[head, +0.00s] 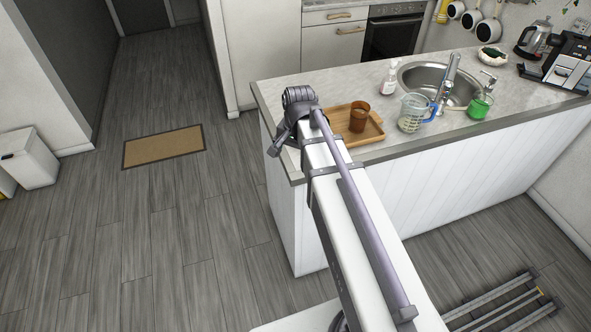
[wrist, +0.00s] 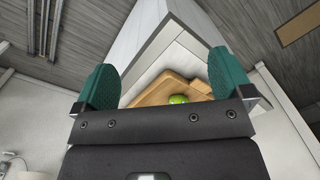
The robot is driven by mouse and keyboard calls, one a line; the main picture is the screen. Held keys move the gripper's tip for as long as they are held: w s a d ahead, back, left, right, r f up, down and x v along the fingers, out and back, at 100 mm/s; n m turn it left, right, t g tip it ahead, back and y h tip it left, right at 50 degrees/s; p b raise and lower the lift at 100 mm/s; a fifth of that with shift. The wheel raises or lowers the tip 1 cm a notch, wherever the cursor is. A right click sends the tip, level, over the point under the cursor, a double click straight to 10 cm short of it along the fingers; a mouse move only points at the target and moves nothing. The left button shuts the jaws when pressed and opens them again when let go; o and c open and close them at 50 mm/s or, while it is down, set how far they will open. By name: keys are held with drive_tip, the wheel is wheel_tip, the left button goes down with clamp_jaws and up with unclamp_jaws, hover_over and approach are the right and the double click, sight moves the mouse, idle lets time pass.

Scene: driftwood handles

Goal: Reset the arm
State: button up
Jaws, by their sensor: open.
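My arm reaches out over the near left corner of the kitchen counter (head: 350,75) in the head view, with its wrist folded at the end. My gripper (wrist: 164,65) shows in the wrist view with its two teal fingers spread wide. It is open, and nothing is between the fingers. In the head view the fingers are mostly hidden by the wrist and arm.
A wooden tray (head: 374,133) with a brown cup (head: 359,116) sits right of my wrist. The wrist view shows a green object (wrist: 179,99) at the tray. A measuring jug (head: 411,113), soap bottle (head: 390,78) and sink (head: 425,78) stand beyond. The floor left of the counter is clear around a mat (head: 164,146).

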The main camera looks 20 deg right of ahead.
drive_tip(key=s+a+n, duration=0.5)
drive_tip(key=s+n, duration=0.3)
drive_tip(key=s, duration=0.3)
wheel_tip(320, 180, down, 7)
drive_tip(key=b, duration=0.6)
drive_tip(key=shift+w+d+r+n+h+b, duration=0.2)
drive_tip(key=shift+w+n+h+b, duration=0.1)
drive_tip(key=shift+w, duration=0.15)
